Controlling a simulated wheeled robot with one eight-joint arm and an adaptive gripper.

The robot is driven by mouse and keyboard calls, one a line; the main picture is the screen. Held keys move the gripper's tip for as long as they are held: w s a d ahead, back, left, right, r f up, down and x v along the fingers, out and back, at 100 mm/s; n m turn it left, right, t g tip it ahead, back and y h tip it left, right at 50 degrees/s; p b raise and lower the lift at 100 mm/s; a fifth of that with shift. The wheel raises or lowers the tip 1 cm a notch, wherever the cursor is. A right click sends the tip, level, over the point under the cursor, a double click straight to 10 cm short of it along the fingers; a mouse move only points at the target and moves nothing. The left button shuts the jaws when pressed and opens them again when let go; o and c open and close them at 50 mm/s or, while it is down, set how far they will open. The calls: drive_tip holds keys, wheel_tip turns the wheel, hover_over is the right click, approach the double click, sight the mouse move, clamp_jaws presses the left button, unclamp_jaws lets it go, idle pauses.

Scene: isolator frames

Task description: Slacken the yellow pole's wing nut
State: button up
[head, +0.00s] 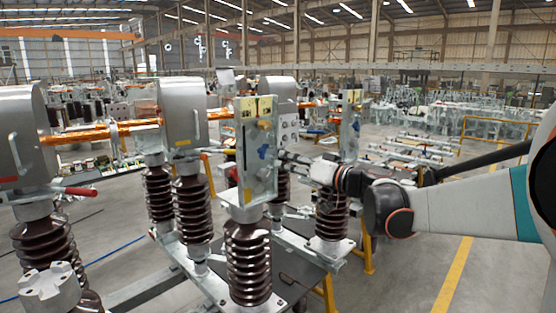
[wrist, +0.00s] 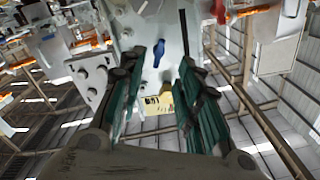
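An upright grey metal plate (head: 257,160) stands on a brown ribbed insulator in the head view. My gripper (wrist: 172,58) is open before the plate; contact with the blue fitting cannot be told.
A second similar plate (head: 350,127) stands to the right, behind my wrist. Ribbed insulators (head: 248,262) and grey metal housings (head: 185,110) fill the left. Orange bars (head: 110,131) run between housings. The floor (head: 415,285) at the lower right is open.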

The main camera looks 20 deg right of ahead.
drive_tip(key=shift+v, duration=1.2)
idle(1.2)
